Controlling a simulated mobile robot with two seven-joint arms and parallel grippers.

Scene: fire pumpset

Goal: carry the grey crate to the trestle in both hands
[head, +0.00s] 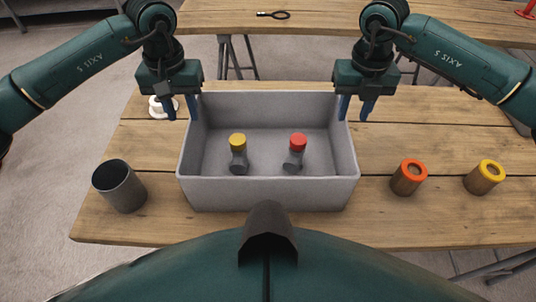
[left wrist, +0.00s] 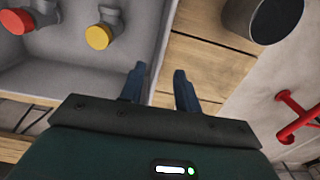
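The grey crate (head: 270,193) stands on the near wooden table. It holds a yellow-capped fitting (head: 238,155) and a red-capped fitting (head: 296,152), both grey below. My left gripper (head: 181,108) is open at the crate's left wall; in the left wrist view its fingers (left wrist: 159,88) are apart, one on each side of the wall (left wrist: 160,45). My right gripper (head: 355,108) is open at the right wall, its fingers apparently either side of the rim. I cannot tell whether either touches. A trestle table (head: 220,17) with a wooden top stands beyond.
A dark grey cup (head: 120,186) stands left of the crate. An orange-topped cylinder (head: 408,178) and a yellow-topped one (head: 484,178) stand right. A white object (head: 160,108) is behind my left gripper. A black ring-ended tool (head: 274,15) lies on the far table.

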